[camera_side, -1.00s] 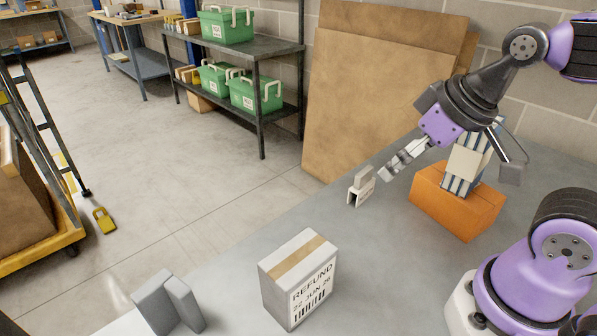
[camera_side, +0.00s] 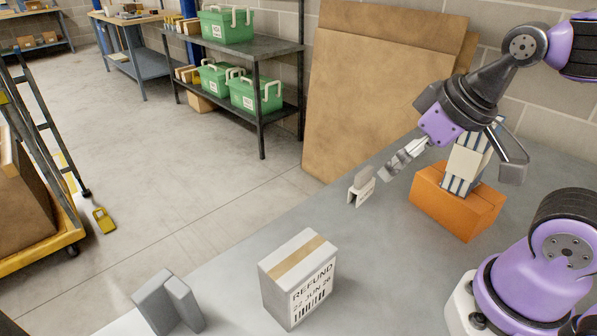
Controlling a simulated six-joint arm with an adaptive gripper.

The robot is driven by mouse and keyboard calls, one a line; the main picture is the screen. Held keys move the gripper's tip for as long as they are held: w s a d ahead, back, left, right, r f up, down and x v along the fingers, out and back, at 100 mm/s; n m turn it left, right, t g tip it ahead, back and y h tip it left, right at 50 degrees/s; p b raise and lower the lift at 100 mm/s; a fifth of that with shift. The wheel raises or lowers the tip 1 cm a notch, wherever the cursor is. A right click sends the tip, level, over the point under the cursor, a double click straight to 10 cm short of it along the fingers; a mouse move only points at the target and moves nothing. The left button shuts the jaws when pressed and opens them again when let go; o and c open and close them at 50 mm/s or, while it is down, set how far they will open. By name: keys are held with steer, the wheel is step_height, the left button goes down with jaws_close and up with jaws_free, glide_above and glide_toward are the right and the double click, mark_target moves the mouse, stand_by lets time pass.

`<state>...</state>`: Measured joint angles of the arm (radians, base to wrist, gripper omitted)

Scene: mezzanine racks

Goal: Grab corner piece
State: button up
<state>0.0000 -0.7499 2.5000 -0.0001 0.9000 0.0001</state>
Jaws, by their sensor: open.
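A grey L-shaped piece (camera_side: 168,303), which looks like the corner piece, stands on the grey table at the lower left. My gripper (camera_side: 449,173) is at the upper right, far from it, with its fingers spread wide and pointing down. A striped blue and white bundle with a cream band (camera_side: 467,162) shows between the fingers, standing in or behind an orange box (camera_side: 445,210). I cannot tell whether the fingers touch the bundle.
A taped carton marked REFUND (camera_side: 297,278) stands on the grey table (camera_side: 375,270) between the grey piece and my arm. A small pale clip-like object (camera_side: 361,187) stands near the back edge. Brown boards (camera_side: 375,85) lean behind. The table's middle is clear.

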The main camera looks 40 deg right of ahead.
steer(key=n+g+y, duration=0.1)
steer(key=n, duration=0.1)
glide_above(158, 291)
steer(key=s+d, duration=0.1)
steer(key=s, duration=0.3)
step_height(158, 291, down, 3)
steer(key=x, duration=0.4)
steer(key=shift+w+a+f, duration=0.2)
steer(key=shift+a, duration=0.1)
steer(key=x, duration=0.5)
steer(key=shift+w+d+f, duration=0.15)
steer(key=shift+w+f, duration=0.15)
steer(key=shift+w, duration=0.05)
steer(key=c, duration=0.8)
